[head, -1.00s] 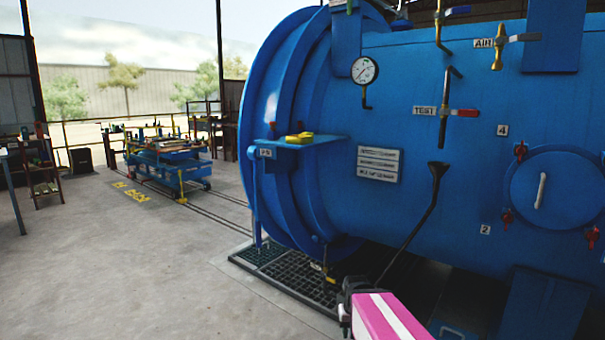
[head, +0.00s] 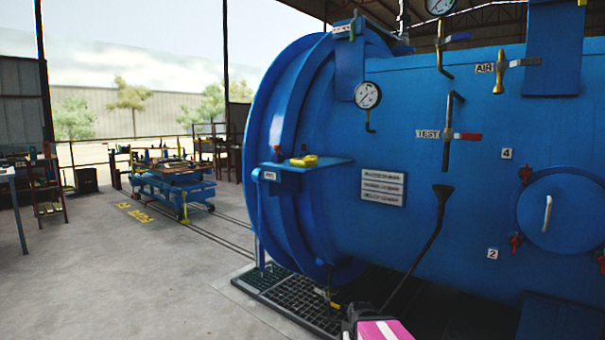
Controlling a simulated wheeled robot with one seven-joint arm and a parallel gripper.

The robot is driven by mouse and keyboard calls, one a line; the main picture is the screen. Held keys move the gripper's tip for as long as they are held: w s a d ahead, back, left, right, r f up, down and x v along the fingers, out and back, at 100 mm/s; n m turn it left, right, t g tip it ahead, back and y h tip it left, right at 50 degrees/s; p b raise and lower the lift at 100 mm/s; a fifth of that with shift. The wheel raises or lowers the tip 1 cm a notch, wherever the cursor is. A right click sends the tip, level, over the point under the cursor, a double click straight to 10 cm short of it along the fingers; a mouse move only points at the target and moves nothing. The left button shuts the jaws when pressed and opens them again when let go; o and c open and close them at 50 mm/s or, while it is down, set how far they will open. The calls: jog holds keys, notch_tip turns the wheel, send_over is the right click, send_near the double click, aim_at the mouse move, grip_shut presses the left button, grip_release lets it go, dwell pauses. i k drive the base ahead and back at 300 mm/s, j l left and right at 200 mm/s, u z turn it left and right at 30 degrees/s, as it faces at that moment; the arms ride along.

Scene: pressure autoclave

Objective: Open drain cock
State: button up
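The blue autoclave (head: 400,230) fills the right of the head view. A small valve with a yellow part (head: 334,304) sits low beneath its front end, above the floor grating. It appears to be the drain cock, but it is too small to tell how its handle stands. My gripper (head: 358,318) is dark, behind a pink-and-white section at the bottom edge. It appears just right of the small valve in the picture, and I see no contact. Its fingertips are not clear.
A floor grating (head: 298,310) lies under the autoclave's front. A shelf (head: 300,167) with a yellow object juts from the shell. A funnel-topped pipe (head: 423,243) slants down near my gripper. A blue cart (head: 172,186) stands on rails at left.

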aim_at(334, 305)
jog(key=i+j+z, duration=0.1)
jog(key=i, duration=0.35)
jog(key=i+j, duration=0.25)
jog(key=i, duration=0.2)
jog(key=l+z, duration=0.05)
